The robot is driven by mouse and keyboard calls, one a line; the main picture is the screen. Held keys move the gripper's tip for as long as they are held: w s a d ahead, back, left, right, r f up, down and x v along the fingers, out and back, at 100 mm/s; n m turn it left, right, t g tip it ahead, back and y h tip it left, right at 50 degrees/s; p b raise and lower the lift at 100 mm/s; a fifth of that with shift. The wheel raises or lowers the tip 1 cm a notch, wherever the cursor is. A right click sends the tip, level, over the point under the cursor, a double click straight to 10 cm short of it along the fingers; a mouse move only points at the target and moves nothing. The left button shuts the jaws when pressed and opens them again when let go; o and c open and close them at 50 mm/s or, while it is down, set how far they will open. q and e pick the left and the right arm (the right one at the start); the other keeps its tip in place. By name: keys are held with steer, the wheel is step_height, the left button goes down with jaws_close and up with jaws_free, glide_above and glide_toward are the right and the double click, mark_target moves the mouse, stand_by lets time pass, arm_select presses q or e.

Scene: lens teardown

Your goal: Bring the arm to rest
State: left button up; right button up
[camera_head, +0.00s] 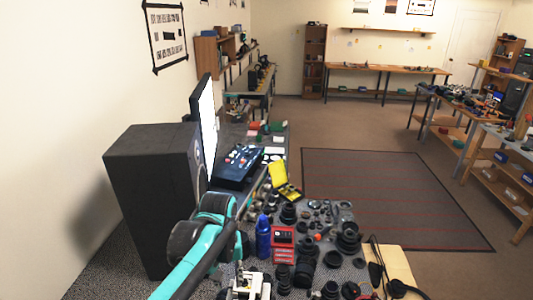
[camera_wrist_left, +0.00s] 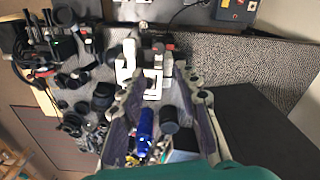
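My left arm, teal and dark grey, comes in from the lower left of the head view and bends down over the near end of the workbench (camera_head: 345,212). Its gripper is largely hidden by the arm there. In the wrist view my left gripper (camera_wrist_left: 160,86) has its two fingers spread apart, with no object clearly gripped between them. A white device (camera_wrist_left: 153,84) shows beyond the fingertips; the gap to it is unclear. A blue bottle (camera_head: 263,238) stands right of the arm and also shows in the wrist view (camera_wrist_left: 146,122). My right gripper is not in view.
Many black lens parts (camera_head: 306,262) crowd the bench right of the arm. A red box (camera_head: 283,237) and an open yellow case (camera_head: 281,178) lie among them. A large black cabinet (camera_head: 150,190) and a monitor (camera_head: 207,125) stand left. The floor mat (camera_head: 390,195) is clear.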

arm_select(q)
steer(key=s+a+f+m+t+b, duration=0.2)
steer(key=s+a+f+t+b, duration=0.3)
steer(key=s+f+t+b, duration=0.2)
steer(key=s+f+b, duration=0.1)
steer(key=s+f, duration=0.1)
steer(key=s, duration=0.1)
steer(key=shift+s+f+m, duration=0.2)
steer(key=shift+f+m, duration=0.1)
steer(key=shift+m, duration=0.1)
stand_by(0.4)
